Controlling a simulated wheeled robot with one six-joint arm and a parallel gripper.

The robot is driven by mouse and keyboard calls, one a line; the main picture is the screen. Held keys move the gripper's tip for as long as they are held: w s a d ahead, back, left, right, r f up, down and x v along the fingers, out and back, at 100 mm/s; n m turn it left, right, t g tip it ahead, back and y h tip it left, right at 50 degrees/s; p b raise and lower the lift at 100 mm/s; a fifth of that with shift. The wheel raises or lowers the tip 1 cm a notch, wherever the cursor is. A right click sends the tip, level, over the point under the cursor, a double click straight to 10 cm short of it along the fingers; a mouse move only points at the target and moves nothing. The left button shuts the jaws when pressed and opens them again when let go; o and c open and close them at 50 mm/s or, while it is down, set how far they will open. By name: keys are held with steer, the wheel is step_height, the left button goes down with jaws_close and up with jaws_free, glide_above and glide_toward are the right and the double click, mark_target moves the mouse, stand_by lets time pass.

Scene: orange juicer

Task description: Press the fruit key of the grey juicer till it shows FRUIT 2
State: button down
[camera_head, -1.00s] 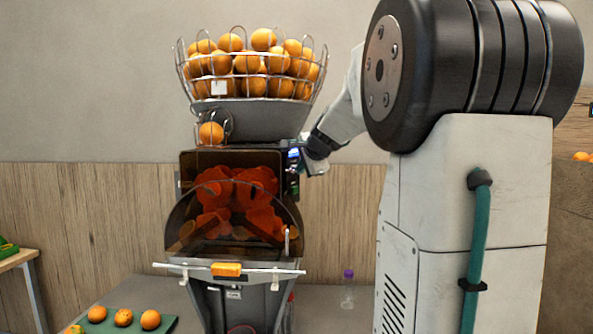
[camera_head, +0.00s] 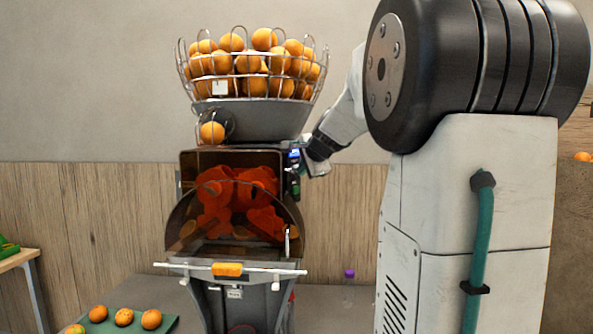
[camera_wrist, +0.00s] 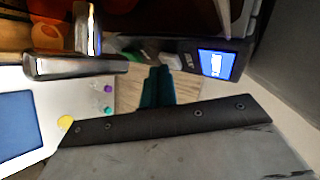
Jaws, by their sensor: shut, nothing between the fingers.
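The grey juicer (camera_head: 258,118) stands in the middle of the head view, with a dark front box and a small lit display (camera_head: 294,155) at its right edge. In the wrist view the blue display (camera_wrist: 217,63) is at the upper right; its text is too small and blurred to read. My gripper (camera_head: 303,169) is at the juicer's right edge, just beside and below the display. Its teal fingers (camera_wrist: 157,88) are together and empty, pointing at the side panel. A pale key-like part (camera_wrist: 170,61) lies just beyond them. Whether they touch it I cannot tell.
A wire basket of oranges (camera_head: 221,87) tops the juicer. A clear front cover (camera_head: 228,225) covers the red pressing drums. Several oranges lie on a green mat (camera_head: 162,325) at the lower left. A purple-capped bottle (camera_head: 348,290) stands at the right.

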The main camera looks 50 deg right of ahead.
steer(key=shift+s+d, duration=0.2)
steer(key=shift+s, duration=0.25)
steer(key=shift+s+d, duration=0.2)
steer(key=shift+s, duration=1.05)
steer(key=shift+s+d, duration=0.2)
steer(key=shift+s, duration=1)
